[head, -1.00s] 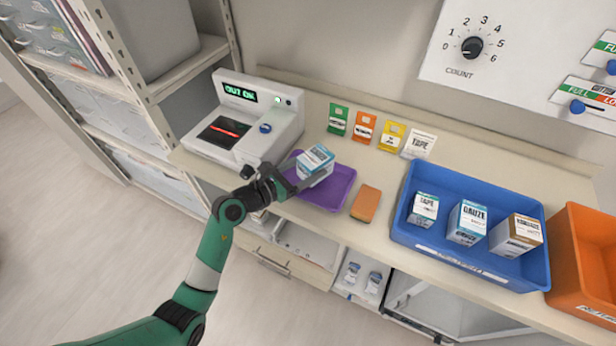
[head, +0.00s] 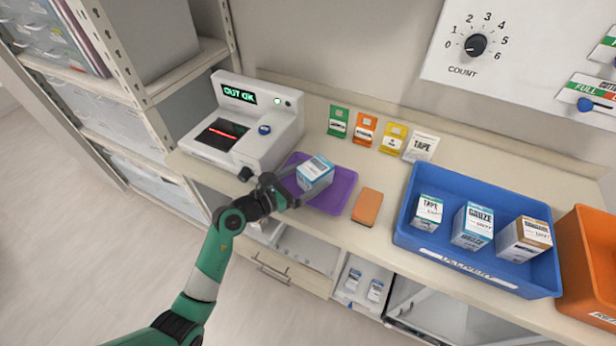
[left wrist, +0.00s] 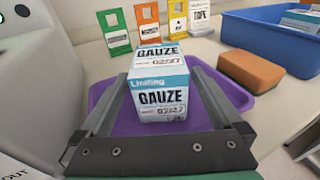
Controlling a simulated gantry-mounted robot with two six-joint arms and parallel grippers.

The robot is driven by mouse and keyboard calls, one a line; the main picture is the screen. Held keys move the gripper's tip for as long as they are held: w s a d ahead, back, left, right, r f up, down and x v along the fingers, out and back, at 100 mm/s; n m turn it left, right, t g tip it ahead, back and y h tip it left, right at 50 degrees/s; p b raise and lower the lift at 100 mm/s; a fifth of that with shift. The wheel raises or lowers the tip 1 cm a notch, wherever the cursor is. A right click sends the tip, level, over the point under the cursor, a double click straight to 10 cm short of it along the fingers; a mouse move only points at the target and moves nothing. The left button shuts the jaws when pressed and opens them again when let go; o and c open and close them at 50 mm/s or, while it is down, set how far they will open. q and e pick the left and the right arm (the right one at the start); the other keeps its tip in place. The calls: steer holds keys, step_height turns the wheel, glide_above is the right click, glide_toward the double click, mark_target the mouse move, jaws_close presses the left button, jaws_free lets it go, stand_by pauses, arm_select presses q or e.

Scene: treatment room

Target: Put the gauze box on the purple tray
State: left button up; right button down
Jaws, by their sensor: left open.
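A white and blue gauze box (head: 315,173) sits on the purple tray (head: 335,198), and its label reads GAUZE in the left wrist view (left wrist: 160,92). The tray's purple floor also shows around it in the left wrist view (left wrist: 105,100). My left gripper (head: 285,190) is open, with one finger on each side of the box and a gap visible beside it. The box stands upright. My right gripper is not in view.
A scanner device (head: 245,125) reading OUT OK stands left of the tray. An orange sponge (head: 367,206) lies to its right. A blue bin (head: 415,235) holds several boxes, another GAUZE box (head: 473,225) among them. Small coloured cards stand behind.

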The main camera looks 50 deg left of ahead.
arm_select(q)
steer(key=s+p, duration=0.1)
steer(key=s, duration=0.2)
steer(key=s+r+p, duration=0.1)
steer(key=s, duration=0.3)
steer(key=s+p, duration=0.1)
steer(key=s, duration=0.2)
steer(key=shift+s+a+r, duration=0.3)
steer(key=shift+s+a, duration=0.05)
steer(key=shift+s, duration=0.55)
steer(key=shift+r, duration=0.15)
